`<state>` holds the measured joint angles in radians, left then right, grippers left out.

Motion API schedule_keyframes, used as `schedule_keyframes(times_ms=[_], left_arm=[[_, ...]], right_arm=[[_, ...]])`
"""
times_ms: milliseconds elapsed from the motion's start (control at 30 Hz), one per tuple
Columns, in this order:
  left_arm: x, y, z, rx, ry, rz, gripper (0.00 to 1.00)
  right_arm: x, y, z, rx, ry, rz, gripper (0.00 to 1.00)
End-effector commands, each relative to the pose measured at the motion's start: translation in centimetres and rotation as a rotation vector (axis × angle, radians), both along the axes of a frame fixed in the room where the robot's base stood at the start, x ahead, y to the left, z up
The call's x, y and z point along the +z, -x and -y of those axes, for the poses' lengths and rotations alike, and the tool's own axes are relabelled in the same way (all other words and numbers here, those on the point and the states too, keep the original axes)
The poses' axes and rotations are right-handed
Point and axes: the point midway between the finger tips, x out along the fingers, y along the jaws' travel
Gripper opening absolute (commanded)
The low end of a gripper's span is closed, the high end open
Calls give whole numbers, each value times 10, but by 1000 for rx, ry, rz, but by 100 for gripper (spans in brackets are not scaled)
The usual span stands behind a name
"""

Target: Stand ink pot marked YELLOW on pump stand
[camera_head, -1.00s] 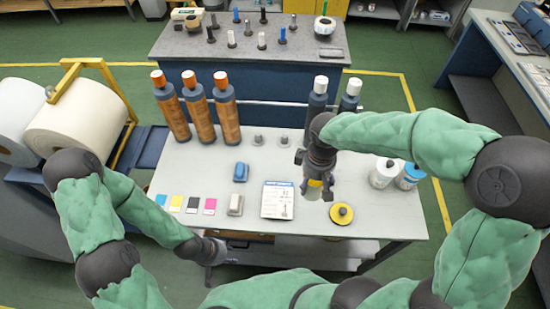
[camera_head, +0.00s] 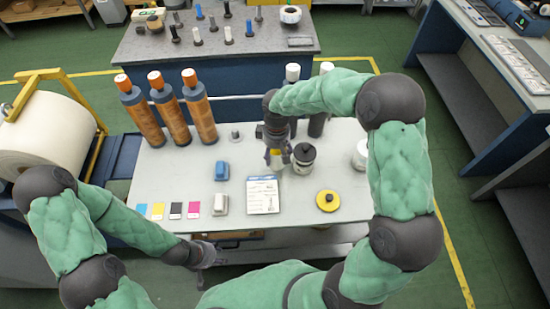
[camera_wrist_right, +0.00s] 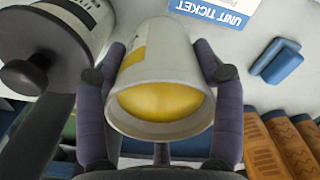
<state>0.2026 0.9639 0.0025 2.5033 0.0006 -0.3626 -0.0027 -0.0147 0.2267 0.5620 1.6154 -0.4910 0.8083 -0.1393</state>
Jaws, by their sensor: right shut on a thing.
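My right gripper (camera_head: 277,163) is shut on a pale pot with a yellow end. In the right wrist view this pot (camera_wrist_right: 160,75) sits between both fingers, its yellow end facing the camera. I cannot read a name on it. In the head view the gripper holds it over the back middle of the table, left of a pale pot with a black knobbed top (camera_head: 303,158). That pot also shows in the wrist view (camera_wrist_right: 68,35). A grey peg (camera_head: 235,137) stands further left; I cannot tell which thing is the pump stand. My left gripper (camera_head: 207,255) is low at the table's front edge, its fingers unclear.
Orange-wrapped bottles (camera_head: 200,107) stand at the back left. A blue block (camera_head: 221,171), a grey block (camera_head: 220,204), colour cards (camera_head: 175,211), a unit ticket (camera_head: 263,196) and a yellow disc with a black knob (camera_head: 328,201) lie in front. Another pale pot (camera_head: 360,155) is partly behind my right arm.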

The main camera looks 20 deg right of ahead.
Motion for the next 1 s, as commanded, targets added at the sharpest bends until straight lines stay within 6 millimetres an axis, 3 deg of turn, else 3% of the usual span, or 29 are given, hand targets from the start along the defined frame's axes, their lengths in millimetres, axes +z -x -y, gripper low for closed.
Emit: schedule_keyframes(times_ms=[267, 500, 867, 900, 933, 1000], left_arm=[[-3, 0, 0, 0, 0, 0, 40], [-9, 0, 0, 0, 0, 0, 40], [-11, 0, 0, 0, 0, 0, 40], [-11, 0, 0, 0, 0, 0, 40], [-10, 0, 0, 0, 0, 0, 40], [-10, 0, 0, 0, 0, 0, 40]], right_arm=[[-13, -12, 0, -1, 0, 1, 20], [-41, -11, 0, -2, 0, 2, 20], [-44, -11, 0, -1, 0, 4, 20], [-46, -10, 0, -1, 0, 1, 71], [-45, -10, 0, -1, 0, 1, 78], [-45, -10, -1, -1, 0, 1, 78]])
